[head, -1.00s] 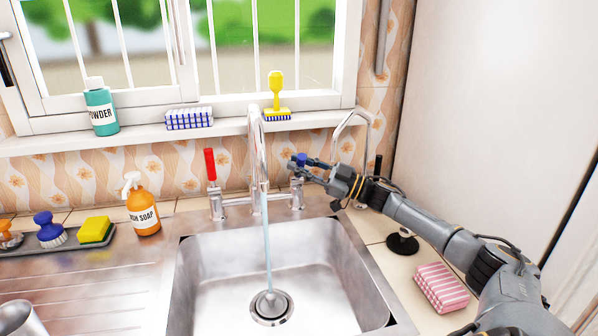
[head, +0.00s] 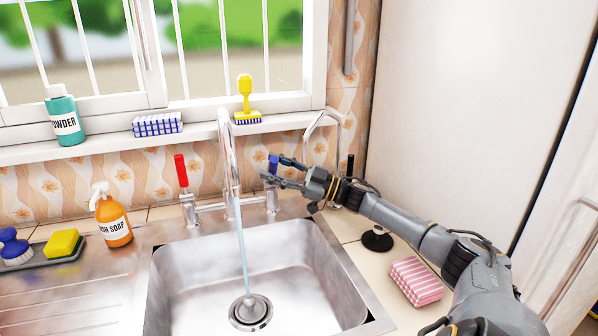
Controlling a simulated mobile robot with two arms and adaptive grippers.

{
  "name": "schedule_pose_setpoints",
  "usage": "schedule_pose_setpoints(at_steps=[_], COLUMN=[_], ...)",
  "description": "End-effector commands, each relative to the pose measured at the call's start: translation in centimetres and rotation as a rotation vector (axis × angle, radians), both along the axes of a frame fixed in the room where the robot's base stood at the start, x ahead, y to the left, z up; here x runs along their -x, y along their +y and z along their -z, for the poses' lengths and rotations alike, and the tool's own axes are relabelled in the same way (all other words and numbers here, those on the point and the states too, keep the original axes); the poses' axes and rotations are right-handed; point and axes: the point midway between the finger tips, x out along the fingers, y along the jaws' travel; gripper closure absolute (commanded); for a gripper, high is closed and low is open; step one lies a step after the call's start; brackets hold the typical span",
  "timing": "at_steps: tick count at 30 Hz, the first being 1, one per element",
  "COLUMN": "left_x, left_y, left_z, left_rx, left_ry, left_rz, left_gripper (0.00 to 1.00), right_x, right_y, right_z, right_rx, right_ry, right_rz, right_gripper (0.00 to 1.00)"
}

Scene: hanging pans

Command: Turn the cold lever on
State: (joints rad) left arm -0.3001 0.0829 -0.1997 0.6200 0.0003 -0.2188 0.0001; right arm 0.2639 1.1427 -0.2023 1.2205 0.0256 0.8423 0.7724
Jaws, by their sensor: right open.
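The cold lever (head: 273,164) is the blue-tipped handle on the right side of the tap (head: 227,160). It stands roughly upright and is partly hidden by my right gripper. Water runs from the spout into the sink in a thin stream. The red-tipped hot lever (head: 181,172) stands upright on the tap's left side. My right gripper (head: 276,172) is open, with its fingers around or just beside the blue lever. I cannot tell whether they touch it. My left gripper is not in view.
The steel sink (head: 165,290) lies below the tap. An orange soap bottle (head: 113,222) and a yellow sponge (head: 63,243) stand left. A thin curved spout (head: 337,130), a black stopper (head: 377,239) and a pink striped sponge (head: 416,281) are near my right arm.

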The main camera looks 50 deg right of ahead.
Motion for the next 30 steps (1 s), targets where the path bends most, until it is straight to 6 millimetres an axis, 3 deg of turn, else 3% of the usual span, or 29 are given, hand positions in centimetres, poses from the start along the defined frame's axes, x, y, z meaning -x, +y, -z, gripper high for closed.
schedule_pose_setpoints(at_steps=[6,30], left_x=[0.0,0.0], left_y=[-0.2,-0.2], left_z=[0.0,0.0], left_rx=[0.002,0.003], left_ry=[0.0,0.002], left_rz=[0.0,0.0], left_gripper=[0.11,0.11], right_x=[2.4,11.3], right_y=[-1.6,-6.9], right_z=[1.1,0.9], right_rx=[0.001,-0.001], right_ry=[0.008,0.003], right_rz=[0.003,0.002], right_gripper=[0.56,0.56])
